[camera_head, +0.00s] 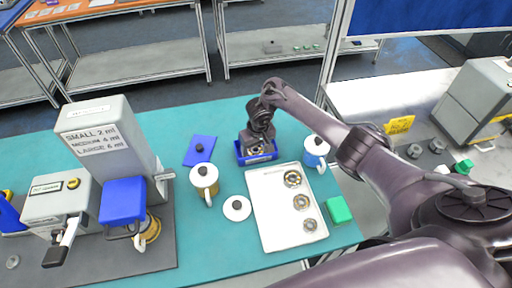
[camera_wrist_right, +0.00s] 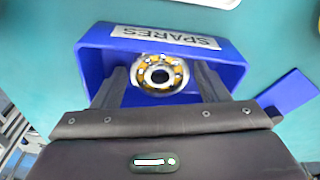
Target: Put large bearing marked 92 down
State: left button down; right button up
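My right gripper (camera_wrist_right: 160,75) points down into the blue bin (camera_wrist_right: 232,70) labelled SPARES; the head view shows this gripper (camera_head: 257,146) over the same bin (camera_head: 240,158). In the right wrist view a bearing (camera_wrist_right: 136,76) with a steel ring and yellow-brown cage sits between the two fingers. The fingers lie close against both its sides, so the gripper appears shut on it. I cannot read a 92 on it, nor tell whether it touches the bin floor. Three more bearings, including a larger one (camera_head: 292,179), lie on the white tray (camera_head: 271,222). My left gripper is not in view.
White mugs (camera_head: 205,182) (camera_head: 316,151) stand left and right of the bin. A grey labelled dispenser (camera_head: 108,143) stands left. Teal table is clear behind.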

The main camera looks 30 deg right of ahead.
jog(key=shift+o, duration=0.7)
jog(key=shift+r, duration=0.3)
notch_tip(320, 180, up, 7)
jog(key=p, duration=0.1)
notch_tip(320, 180, up, 5)
jog(key=p, duration=0.3)
send_over(258, 153)
jog(key=shift+f, duration=0.2)
jog(key=shift+s, duration=0.15)
